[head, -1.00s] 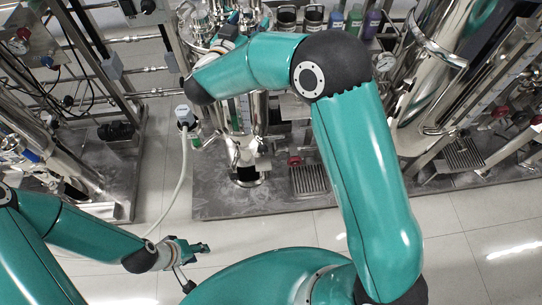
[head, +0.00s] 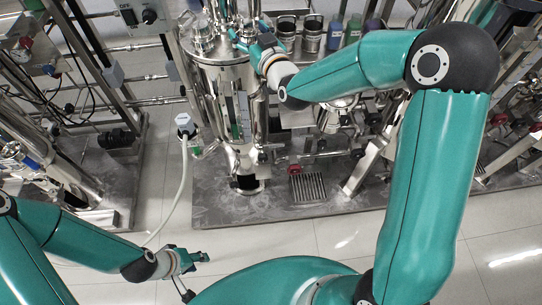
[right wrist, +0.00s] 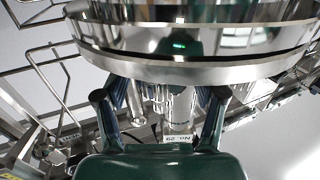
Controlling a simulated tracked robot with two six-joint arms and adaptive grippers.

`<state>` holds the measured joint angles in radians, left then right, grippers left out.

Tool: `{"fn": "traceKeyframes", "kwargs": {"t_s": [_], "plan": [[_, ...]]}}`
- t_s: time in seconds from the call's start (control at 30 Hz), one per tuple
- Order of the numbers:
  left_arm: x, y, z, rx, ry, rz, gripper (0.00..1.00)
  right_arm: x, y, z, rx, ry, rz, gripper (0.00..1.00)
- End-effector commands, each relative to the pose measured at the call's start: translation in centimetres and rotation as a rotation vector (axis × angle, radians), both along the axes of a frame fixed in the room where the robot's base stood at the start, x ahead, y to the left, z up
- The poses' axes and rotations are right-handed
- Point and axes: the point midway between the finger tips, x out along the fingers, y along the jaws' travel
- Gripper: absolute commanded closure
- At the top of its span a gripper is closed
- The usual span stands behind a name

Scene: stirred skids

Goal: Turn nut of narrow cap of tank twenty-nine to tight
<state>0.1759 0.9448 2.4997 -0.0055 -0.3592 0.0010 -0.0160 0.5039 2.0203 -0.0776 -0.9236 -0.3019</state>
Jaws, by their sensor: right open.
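The shiny steel tank (head: 215,88) stands at the upper middle of the head view, its lid partly cut off by the top edge. A label ending in 29 (right wrist: 178,139) shows low in the right wrist view. My right gripper (head: 243,38) is at the right side of the tank's lid. In the right wrist view its open fingers (right wrist: 160,95) stand apart below the tank's thick steel rim (right wrist: 190,68), with nothing seen held between them. I cannot make out the narrow cap's nut. My left gripper (head: 204,257) is low over the floor, away from the tank; its opening is unclear.
A white hose (head: 182,185) hangs left of the tank. Steel pots (head: 312,35) and coloured bottles (head: 335,35) stand behind my right forearm. Pipes and a control panel (head: 140,15) are at the left. The tiled floor in front of the skid (head: 280,200) is mostly clear.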

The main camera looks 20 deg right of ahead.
Motion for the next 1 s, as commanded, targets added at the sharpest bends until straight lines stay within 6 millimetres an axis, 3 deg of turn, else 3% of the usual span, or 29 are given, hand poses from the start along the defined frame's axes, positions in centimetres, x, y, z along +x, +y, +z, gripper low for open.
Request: {"fn": "traceKeyframes", "kwargs": {"t_s": [0.6, 0.97, 1.0], "plan": [[0.0, 0.0, -3.2, 0.000, 0.000, 0.000, 0.60, -12.6, -0.9, 0.0, -0.002, -0.004, -0.006, 0.30], [0.0, 0.0, -6.7, 0.000, 0.000, 0.000, 0.60, -16.8, -1.2, -0.3, -0.001, -0.008, -0.005, 0.30], [0.0, 0.0, -5.8, 0.000, -0.001, 0.000, 0.60, -16.6, -1.1, -0.3, 0.001, 0.017, -0.001, 0.30]]}}
